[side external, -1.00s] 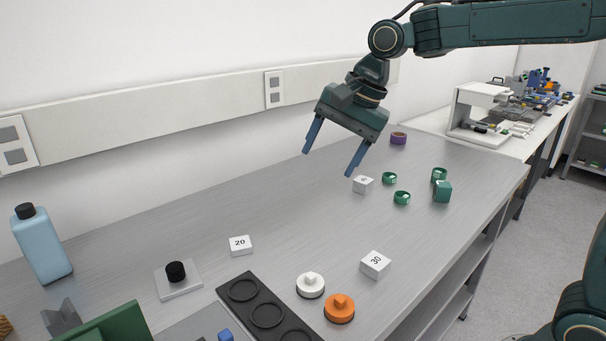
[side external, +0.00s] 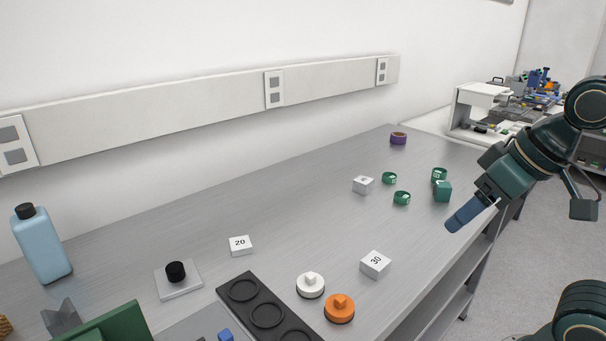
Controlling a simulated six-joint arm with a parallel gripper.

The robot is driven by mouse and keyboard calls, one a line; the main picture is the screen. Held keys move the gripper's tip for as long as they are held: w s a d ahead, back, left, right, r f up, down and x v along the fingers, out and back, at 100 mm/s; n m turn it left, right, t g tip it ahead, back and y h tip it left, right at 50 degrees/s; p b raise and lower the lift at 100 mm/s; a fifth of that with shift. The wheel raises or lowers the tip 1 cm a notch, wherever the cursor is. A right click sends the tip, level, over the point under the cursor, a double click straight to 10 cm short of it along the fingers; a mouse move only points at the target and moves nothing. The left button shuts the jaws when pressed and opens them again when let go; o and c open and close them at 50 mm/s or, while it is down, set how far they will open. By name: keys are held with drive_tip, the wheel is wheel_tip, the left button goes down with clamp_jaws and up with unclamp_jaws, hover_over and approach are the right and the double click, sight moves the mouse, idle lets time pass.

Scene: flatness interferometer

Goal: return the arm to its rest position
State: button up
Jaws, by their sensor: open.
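My gripper (side external: 466,214) is at the right, over the right edge of the grey bench (side external: 300,190). Its blue fingers point down and to the left. They are seen nearly edge-on, one mostly hiding the other. The gripper is open and nothing shows in it. My dark green arm comes in from the right edge of the picture.
Green rings (side external: 402,198), white blocks (side external: 375,264), a purple ring (side external: 398,138), a white knob (side external: 310,285) and an orange knob (side external: 339,308) are on the bench. A black tray (side external: 267,314) has round recesses. A blue bottle (side external: 41,245) stands left.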

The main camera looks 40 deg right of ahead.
drive_tip(key=shift+s+d+f+n, duration=0.2)
drive_tip(key=shift+s+f+n, duration=0.25)
drive_tip(key=shift+s, duration=0.25)
drive_tip(key=shift+o, duration=0.4)
idle(0.4)
drive_tip(key=shift+w, duration=0.1)
drive_tip(key=w+d+f+n+g+y, duration=0.1)
drive_tip(key=w+n+g+y, duration=0.15)
drive_tip(key=w+n, duration=0.8)
drive_tip(key=w+d+f+n+g+y, duration=0.2)
drive_tip(key=w+d+f+n+g, duration=0.1)
drive_tip(key=w+d+f+n, duration=0.3)
drive_tip(key=shift+w+d+f+n, duration=0.35)
drive_tip(key=shift+w+f+n, duration=0.15)
drive_tip(key=shift+w+n, duration=0.3)
